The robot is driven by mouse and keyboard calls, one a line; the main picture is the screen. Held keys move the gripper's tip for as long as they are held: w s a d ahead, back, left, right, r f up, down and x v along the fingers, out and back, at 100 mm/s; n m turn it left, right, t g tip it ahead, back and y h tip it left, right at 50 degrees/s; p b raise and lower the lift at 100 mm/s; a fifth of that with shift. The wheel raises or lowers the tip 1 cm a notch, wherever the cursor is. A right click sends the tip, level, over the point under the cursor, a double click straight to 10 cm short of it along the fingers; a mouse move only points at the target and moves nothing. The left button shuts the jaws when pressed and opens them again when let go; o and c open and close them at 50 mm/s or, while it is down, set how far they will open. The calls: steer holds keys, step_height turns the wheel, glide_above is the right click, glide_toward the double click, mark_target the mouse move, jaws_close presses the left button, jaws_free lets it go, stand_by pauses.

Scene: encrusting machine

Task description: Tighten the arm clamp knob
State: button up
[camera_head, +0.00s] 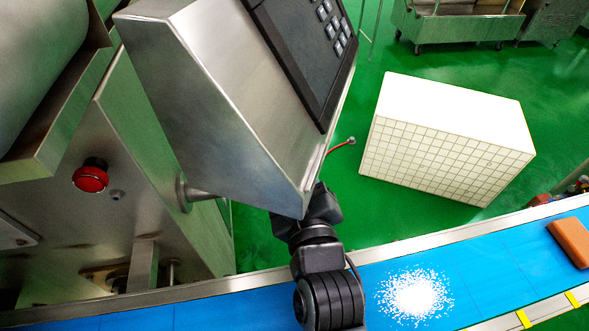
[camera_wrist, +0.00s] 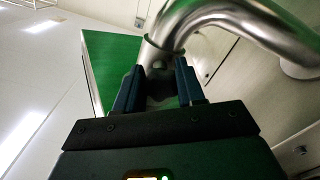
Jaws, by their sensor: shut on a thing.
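The arm clamp knob (camera_wrist: 160,86) is a dark piece between my fingers in the wrist view, just below a thick bent metal tube (camera_wrist: 205,14). My gripper (camera_wrist: 158,74) is shut on it, with one dark blue finger on each side. The fingers and my palm hide much of the knob, so its turn angle cannot be told. In the head view, the grey metal control box (camera_head: 215,95) with its keypad hides my gripper and the knob. Only my dark arm shows below the box.
A red stop button (camera_head: 90,178) sits on the machine's side panel at left. A blue conveyor (camera_head: 490,275) runs along the front, with white powder (camera_head: 414,295) and a brown block (camera_head: 572,240) on it. A white tiled block (camera_head: 447,140) stands on the green floor.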

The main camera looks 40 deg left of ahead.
steer(key=shift+d+f, duration=0.1)
steer(key=shift+f, duration=0.1)
steer(key=o, duration=1)
steer(key=shift+r, duration=0.1)
steer(key=shift+o, duration=0.2)
steer(key=b+v, duration=0.2)
steer(key=v, duration=0.5)
steer(key=shift+s+d, duration=0.2)
steer(key=shift+d, duration=0.1)
